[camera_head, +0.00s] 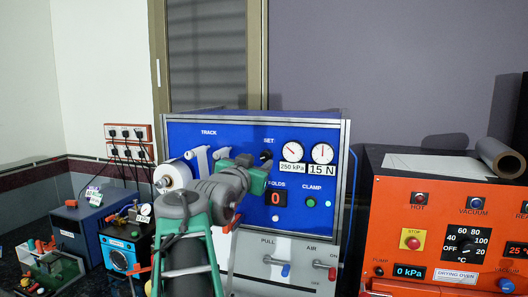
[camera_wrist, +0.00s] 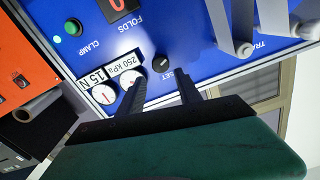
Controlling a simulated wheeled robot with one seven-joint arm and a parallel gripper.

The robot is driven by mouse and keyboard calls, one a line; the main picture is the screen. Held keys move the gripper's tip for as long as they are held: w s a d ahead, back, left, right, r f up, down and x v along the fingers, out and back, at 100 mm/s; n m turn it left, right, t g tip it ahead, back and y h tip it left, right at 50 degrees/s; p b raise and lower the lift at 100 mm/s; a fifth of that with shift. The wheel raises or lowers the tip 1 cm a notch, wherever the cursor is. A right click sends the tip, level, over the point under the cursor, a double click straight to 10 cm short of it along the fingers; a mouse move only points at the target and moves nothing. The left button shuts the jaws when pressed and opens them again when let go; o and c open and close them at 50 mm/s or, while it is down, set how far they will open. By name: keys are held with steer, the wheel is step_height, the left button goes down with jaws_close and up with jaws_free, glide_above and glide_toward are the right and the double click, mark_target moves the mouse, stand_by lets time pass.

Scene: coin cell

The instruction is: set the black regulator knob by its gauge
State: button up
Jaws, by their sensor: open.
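The black regulator knob (camera_wrist: 161,62) sits on the blue panel beside the word SET. In the wrist view it lies just beyond and between the two dark fingertips of my open gripper (camera_wrist: 163,77), and I cannot tell whether they touch it. In the head view the knob (camera_head: 267,154) is partly hidden by my gripper (camera_head: 263,161). The round white gauge marked 250 kPa (camera_head: 292,151) is right of the knob, its red needle pointing up and left. In the wrist view one finger partly covers this gauge (camera_wrist: 128,79).
A second gauge marked 15 N (camera_head: 322,153) is beside the first. Below are a red 0 display (camera_head: 276,199), a green CLAMP button (camera_head: 311,203) and PULL and AIR levers. White track rollers (camera_wrist: 235,38) stick out near my gripper. An orange drying oven (camera_head: 395,215) stands right.

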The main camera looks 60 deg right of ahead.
mark_target(265, 157)
steer(key=d+p, duration=0.1)
steer(key=d, duration=0.3)
steer(key=w+d+p, duration=0.1)
steer(key=d, duration=0.1)
steer(key=shift+d+p, duration=0.1)
steer(key=shift+p, duration=0.25)
steer(key=shift+w+d+f, duration=0.1)
steer(key=shift+d, duration=0.25)
jaws_close()
